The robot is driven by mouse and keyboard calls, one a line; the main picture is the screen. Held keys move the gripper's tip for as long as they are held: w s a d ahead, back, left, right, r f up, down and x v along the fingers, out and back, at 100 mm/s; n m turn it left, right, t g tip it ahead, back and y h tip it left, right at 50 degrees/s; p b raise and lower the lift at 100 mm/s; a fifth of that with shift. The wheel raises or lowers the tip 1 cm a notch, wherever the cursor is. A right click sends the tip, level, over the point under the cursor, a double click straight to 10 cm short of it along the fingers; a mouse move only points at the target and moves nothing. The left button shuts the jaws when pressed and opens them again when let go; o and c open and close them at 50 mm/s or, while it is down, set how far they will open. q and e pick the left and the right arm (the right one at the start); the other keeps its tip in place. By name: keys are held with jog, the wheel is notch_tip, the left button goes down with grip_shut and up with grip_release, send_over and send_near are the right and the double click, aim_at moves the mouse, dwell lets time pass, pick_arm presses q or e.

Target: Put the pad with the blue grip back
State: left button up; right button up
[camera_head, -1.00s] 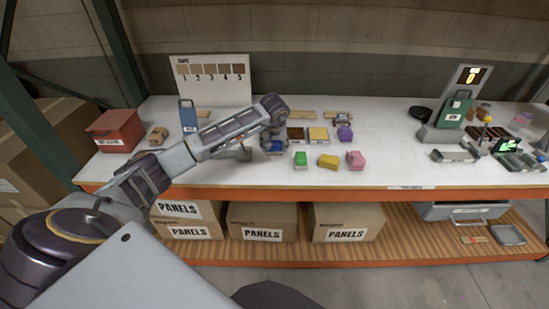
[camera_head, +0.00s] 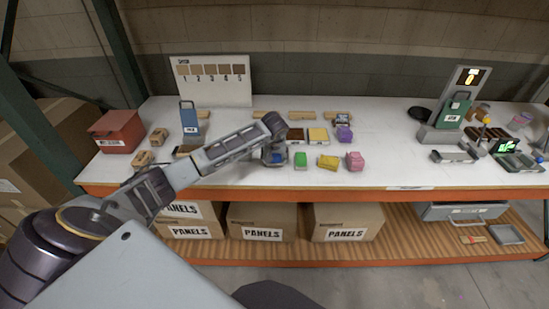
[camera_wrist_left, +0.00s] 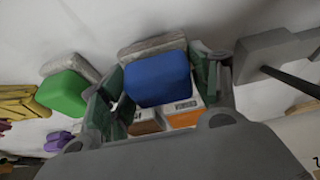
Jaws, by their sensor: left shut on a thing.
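The pad with the blue grip (camera_wrist_left: 157,80) is between the green-tipped fingers of my left gripper (camera_wrist_left: 156,88), which is shut on it. Its grey pad part (camera_wrist_left: 152,46) shows beside the grip. In the head view my left gripper (camera_head: 274,155) is low over the table, at the left end of a row of pads, with a bit of the blue grip (camera_head: 277,157) showing. I cannot tell whether the pad touches the table. The green-grip pad (camera_head: 300,160) is just right of it, then the yellow (camera_head: 328,162) and pink (camera_head: 354,161) ones. My right gripper is not in view.
The white table (camera_head: 390,150) is clear right of the pink pad.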

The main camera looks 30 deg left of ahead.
pick_arm(q)
jog(key=shift+f, duration=0.45)
jog(key=shift+f, duration=0.2)
jog(key=o, duration=0.9)
jog(key=shift+r, duration=0.2)
jog(key=shift+r, duration=0.25)
jog(key=b+v, duration=0.1)
jog(key=v, duration=1)
jog(key=shift+s+r, duration=0.15)
